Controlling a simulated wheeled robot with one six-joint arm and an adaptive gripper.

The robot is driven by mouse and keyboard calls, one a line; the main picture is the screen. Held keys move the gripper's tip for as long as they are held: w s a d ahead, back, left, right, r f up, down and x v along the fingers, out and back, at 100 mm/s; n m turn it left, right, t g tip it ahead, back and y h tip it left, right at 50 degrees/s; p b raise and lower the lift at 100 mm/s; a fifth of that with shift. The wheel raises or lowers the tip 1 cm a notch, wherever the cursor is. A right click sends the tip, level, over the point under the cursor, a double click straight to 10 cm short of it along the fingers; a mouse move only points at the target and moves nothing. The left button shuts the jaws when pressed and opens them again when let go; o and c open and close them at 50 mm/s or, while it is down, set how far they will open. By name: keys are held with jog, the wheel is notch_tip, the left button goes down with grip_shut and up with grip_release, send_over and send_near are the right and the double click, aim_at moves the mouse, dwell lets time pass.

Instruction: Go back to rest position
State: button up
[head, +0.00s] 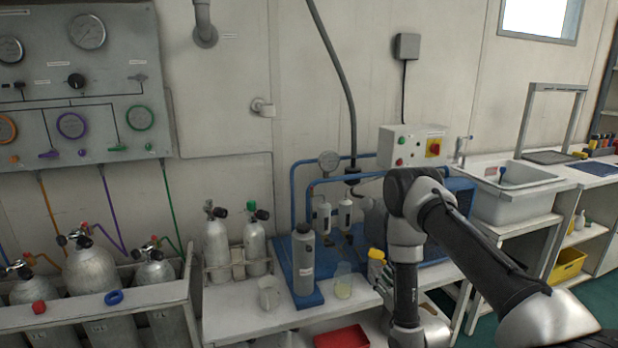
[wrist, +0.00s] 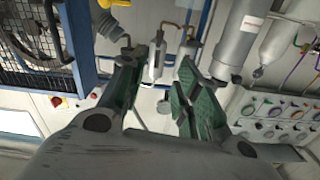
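My gripper (wrist: 150,98) shows in the wrist view with its two green-padded fingers apart and nothing between them. Beyond the fingers hang a small filter cylinder (wrist: 157,60) and a grey cylinder (wrist: 238,35). In the head view my arm reaches in from the lower right, bends at the elbow and points down in front of the compressor bench.
A gauge panel (head: 85,95) is on the left wall, above racked tanks (head: 90,270). A clear jug (head: 270,293), a beaker (head: 343,284) and a yellow-capped bottle (head: 376,262) stand on the bench near my arm. A sink (head: 515,190) is at right. A red tray (head: 342,338) is below.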

jog(key=s+d+f+g+h, duration=0.1)
jog(key=s+f+g, duration=0.2)
jog(key=f, duration=0.4)
jog(key=s+f+g+h, duration=0.1)
jog(key=s+f+g, duration=0.1)
jog(key=f+g, duration=0.3)
jog(key=s+d+f+g+h, duration=0.2)
jog(key=s+d+g, duration=0.15)
jog(key=s, duration=0.25)
jog(key=s+d+r, duration=0.2)
jog(key=s+r, duration=0.6)
jog(key=r, duration=0.9)
jog(key=s+d+r+m+g+h, duration=0.1)
jog(key=s+d+r, duration=0.2)
jog(key=s+r, duration=0.6)
jog(key=s+d+r, duration=0.3)
jog(key=s+r, duration=0.6)
jog(key=r, duration=1.7)
jog(key=shift+s+d+r+m+h, duration=0.2)
jog(key=shift+s+r+m+h, duration=0.1)
jog(key=shift+r+m, duration=0.1)
